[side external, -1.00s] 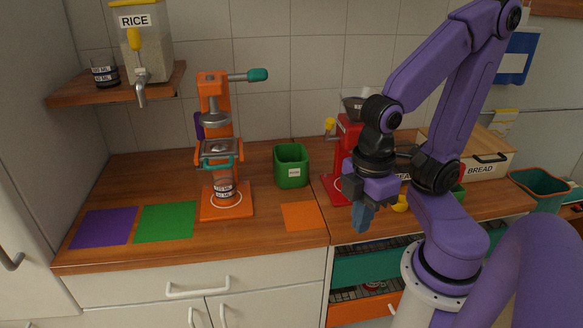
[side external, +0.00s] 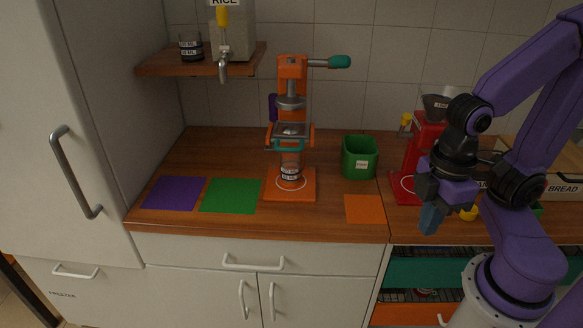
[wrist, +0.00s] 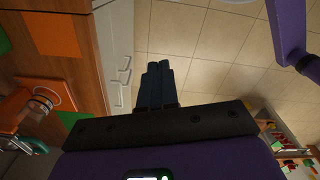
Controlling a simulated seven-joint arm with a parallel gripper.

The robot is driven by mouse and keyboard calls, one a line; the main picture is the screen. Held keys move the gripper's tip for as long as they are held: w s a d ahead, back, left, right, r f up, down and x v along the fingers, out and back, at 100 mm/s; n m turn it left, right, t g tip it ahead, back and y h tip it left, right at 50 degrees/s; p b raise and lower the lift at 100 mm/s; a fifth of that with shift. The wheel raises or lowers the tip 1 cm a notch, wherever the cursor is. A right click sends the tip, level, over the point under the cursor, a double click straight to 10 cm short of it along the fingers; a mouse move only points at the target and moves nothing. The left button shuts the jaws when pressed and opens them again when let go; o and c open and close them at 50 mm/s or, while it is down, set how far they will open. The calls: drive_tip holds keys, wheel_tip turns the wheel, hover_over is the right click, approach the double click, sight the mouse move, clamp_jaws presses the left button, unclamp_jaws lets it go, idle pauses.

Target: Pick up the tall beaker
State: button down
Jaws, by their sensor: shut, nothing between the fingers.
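A clear beaker with a dark-and-white label (side external: 290,173) stands upright on the base of the orange press (side external: 305,187). A shorter-looking clear beaker with a dark label (side external: 191,47) stands on the wall shelf at the upper left. Neither label names a tall beaker that I can read for certain. My gripper (side external: 432,220) is shut and empty, pointing down at the counter's front edge, well right of the press. In the wrist view its blue fingers (wrist: 158,70) are together, over the floor; the press beaker (wrist: 41,103) shows at the left edge.
A green bin (side external: 359,158) stands right of the press, and a red grinder (side external: 425,150) is behind my gripper. The rice dispenser (side external: 233,38) is on the shelf (side external: 160,63). Purple (side external: 174,192), green (side external: 230,195) and orange (side external: 364,208) mats lie flat and bare.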

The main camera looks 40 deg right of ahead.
drive_tip(key=shift+c, duration=0.2)
unclamp_jaws()
drive_tip(key=shift+w, duration=0.1)
